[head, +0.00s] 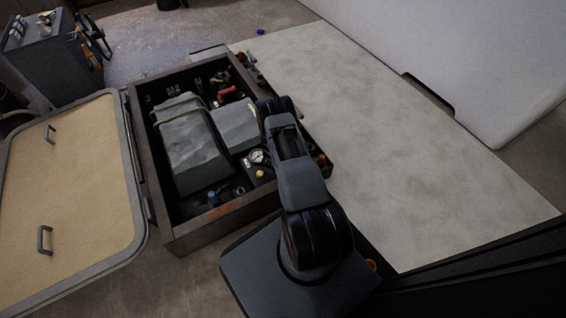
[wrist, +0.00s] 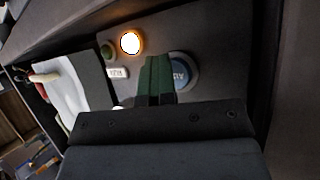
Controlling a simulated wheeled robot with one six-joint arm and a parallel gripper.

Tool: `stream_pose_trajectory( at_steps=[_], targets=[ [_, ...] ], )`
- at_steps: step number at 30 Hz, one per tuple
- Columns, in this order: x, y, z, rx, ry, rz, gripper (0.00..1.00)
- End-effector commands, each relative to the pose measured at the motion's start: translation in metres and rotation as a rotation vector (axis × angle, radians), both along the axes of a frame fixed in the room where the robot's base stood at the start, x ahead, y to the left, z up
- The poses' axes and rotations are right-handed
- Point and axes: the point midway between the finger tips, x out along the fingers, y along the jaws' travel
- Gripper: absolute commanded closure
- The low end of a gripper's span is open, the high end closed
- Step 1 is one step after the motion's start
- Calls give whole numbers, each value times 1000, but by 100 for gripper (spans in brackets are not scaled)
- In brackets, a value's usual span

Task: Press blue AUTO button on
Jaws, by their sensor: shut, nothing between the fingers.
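The blue AUTO button (wrist: 185,74) is round, with a pale ring, on a dark panel in the wrist view. Its left side is partly covered by my gripper (wrist: 157,60), whose green fingers are shut together with nothing between them. The fingertips overlap the button's left edge in the picture; I cannot tell whether they touch it. A round lamp (wrist: 130,42) left of the fingers glows white with an orange rim. In the head view my arm hides the gripper, and I cannot make out the button there.
The head view shows an open box (head: 215,218) holding grey machinery (head: 188,150) and a gauge (head: 257,157). Its lid (head: 75,185) lies open at left; a pale flat surface (head: 400,130) is at right.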

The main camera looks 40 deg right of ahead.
Motion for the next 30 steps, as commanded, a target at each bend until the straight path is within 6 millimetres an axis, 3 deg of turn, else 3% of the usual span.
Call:
stream_pose_trajectory(
  at_steps=[14, 30],
  targets=[
    [-8, 6, 1, 14, 21, 3, 100],
    [-4, 2, 58, 6, 9, 0, 100]
  ],
)
